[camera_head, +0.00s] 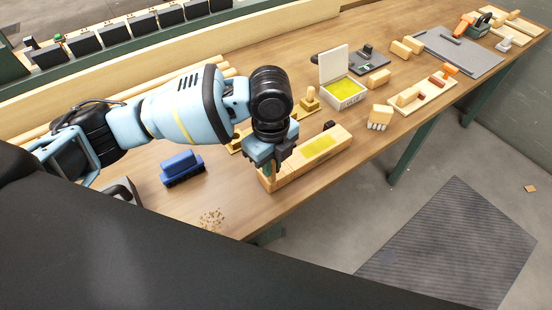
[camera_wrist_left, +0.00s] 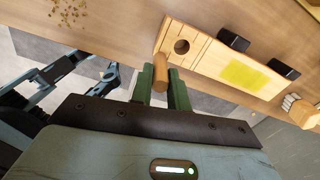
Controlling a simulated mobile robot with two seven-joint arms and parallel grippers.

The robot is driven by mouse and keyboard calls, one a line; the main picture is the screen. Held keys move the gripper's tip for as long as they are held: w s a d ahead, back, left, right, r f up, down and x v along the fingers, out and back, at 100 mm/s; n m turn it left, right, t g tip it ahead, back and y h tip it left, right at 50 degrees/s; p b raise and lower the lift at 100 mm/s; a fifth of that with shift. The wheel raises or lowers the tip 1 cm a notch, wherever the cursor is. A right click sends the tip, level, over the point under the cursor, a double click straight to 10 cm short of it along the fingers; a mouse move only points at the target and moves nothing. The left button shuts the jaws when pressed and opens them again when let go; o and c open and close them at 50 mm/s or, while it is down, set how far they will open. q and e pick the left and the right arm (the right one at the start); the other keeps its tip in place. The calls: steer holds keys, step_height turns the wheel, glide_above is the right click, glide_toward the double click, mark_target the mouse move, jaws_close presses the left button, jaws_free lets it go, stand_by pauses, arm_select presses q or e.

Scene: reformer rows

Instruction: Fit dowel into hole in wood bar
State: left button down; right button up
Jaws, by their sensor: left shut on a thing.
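The wood bar (camera_head: 330,144) lies on the bench with a yellow-green patch on its top. In the left wrist view the bar (camera_wrist_left: 213,56) shows a round dark hole (camera_wrist_left: 181,46) near one end; nothing is in that hole. My left gripper (camera_head: 268,168) is over the near-left end of the bar. Its green fingers (camera_wrist_left: 163,88) are shut on a short wooden dowel (camera_wrist_left: 160,72). The dowel's end is beside the hole, by the bar's edge in that view; whether it touches the bar I cannot tell. In the head view the dowel is hidden.
A blue block-like brush (camera_head: 182,168) and scattered wood chips (camera_head: 211,218) lie left of the bar. An open white box (camera_head: 343,92) and a brush (camera_head: 380,117) are beyond it. Black clamp-like blocks (camera_wrist_left: 233,40) stand along one side of the bar.

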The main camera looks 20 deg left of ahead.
arm_select(q)
steer(key=shift+w+a+f, duration=0.2)
steer(key=shift+w+f, duration=1.6)
steer(key=shift+f, duration=0.1)
steer(key=shift+f, duration=0.1)
steer(key=c, duration=1.3)
jaws_free()
steer(key=shift+c, duration=0.2)
step_height(320, 180, up, 12)
steer(key=shift+p, duration=0.3)
